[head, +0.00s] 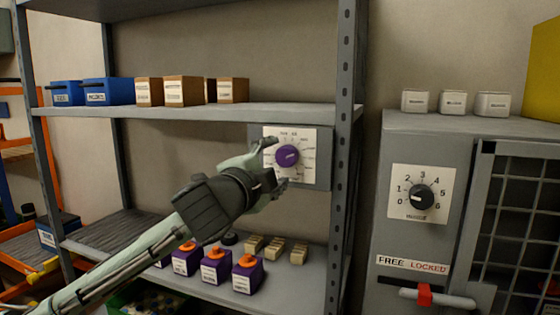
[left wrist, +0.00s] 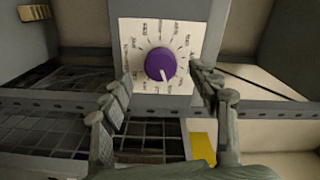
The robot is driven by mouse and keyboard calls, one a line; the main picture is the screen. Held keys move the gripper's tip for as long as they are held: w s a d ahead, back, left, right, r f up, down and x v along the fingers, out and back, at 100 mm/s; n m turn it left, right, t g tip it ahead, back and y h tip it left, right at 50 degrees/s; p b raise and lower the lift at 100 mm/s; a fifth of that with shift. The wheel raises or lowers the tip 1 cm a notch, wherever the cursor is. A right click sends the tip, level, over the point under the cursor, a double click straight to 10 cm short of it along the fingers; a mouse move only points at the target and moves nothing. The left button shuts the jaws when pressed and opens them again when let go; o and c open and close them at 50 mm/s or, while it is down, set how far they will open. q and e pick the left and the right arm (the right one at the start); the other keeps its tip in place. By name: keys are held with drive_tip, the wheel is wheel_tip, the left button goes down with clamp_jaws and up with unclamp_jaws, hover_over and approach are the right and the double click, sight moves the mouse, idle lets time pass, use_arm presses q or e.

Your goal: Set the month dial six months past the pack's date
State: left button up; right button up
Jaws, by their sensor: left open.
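The month dial is a purple knob (head: 288,156) on a white printed plate (head: 305,140), fixed to a grey box on the shelf. In the left wrist view the purple knob (left wrist: 160,65) shows a white pointer mark toward the bottom of the picture, slightly right; the labels are too small to read. My left gripper (head: 275,164) is open in front of the knob, its fingers apart and not touching it. In the left wrist view its fingertips (left wrist: 160,78) stand either side below the knob. Which pack carries the date, I cannot tell. My right gripper is not in view.
Purple packs with orange caps (head: 215,267) stand on the lower shelf beside small tan blocks (head: 277,249). Blue boxes (head: 107,91) and brown boxes (head: 184,91) line the upper shelf. A numbered black dial (head: 422,197) and a red-marked handle (head: 425,295) are on the grey cabinet at right.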

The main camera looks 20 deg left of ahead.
use_arm(q)
drive_tip(key=s, duration=0.4)
drive_tip(key=shift+a, duration=0.1)
drive_tip(key=shift+w, duration=0.1)
